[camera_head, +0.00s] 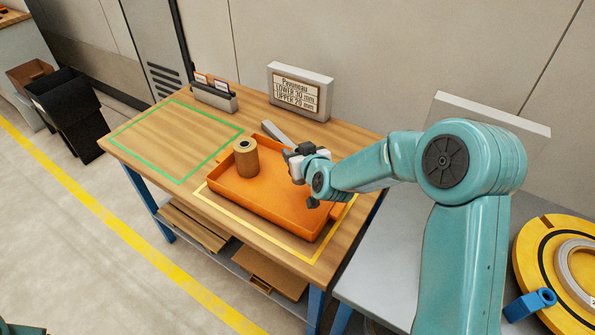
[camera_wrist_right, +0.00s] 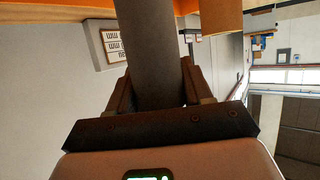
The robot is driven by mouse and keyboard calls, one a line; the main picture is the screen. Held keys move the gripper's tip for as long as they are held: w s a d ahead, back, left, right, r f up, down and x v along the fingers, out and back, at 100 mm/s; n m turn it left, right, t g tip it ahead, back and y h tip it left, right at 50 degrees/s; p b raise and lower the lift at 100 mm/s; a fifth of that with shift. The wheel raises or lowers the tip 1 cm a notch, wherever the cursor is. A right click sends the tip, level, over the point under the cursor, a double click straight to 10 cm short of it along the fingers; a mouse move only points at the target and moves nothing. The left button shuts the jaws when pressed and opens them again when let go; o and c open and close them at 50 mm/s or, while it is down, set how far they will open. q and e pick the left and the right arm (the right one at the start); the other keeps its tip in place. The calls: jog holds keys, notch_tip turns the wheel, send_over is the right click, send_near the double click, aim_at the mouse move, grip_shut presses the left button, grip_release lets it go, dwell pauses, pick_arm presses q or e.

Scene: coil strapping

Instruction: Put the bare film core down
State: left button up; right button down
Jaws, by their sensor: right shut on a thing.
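My right gripper (camera_head: 292,156) is shut on a grey tube, which I take to be the bare film core (camera_head: 276,132). In the head view the tube sticks out up and left from the jaws, tilted, over the back edge of the orange tray (camera_head: 262,203). In the right wrist view the grey tube (camera_wrist_right: 151,50) runs up between the two fingers of the right gripper (camera_wrist_right: 156,88); its far end is out of the picture. Whether it touches the tray cannot be told. My left gripper is not in view.
A brown film roll (camera_head: 246,160) stands upright in the tray's left part. The tray sits within a yellow outline on the wooden table (camera_head: 141,166). A green-outlined area (camera_head: 175,138) at left is empty. A sign (camera_head: 298,95) and a card holder (camera_head: 213,97) stand behind.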

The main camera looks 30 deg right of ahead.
notch_tip(320, 180, down, 6)
jog(key=shift+r, duration=0.1)
dwell(0.4)
jog(key=shift+b, duration=0.35)
jog(key=shift+c, duration=2.3)
grip_release()
jog(key=shift+s+r+p, duration=0.1)
jog(key=shift+p, duration=0.2)
jog(key=b+v, duration=0.1)
jog(key=v, duration=1)
jog(key=shift+s, duration=0.35)
jog(key=shift+r, duration=0.1)
jog(key=shift+s, duration=0.1)
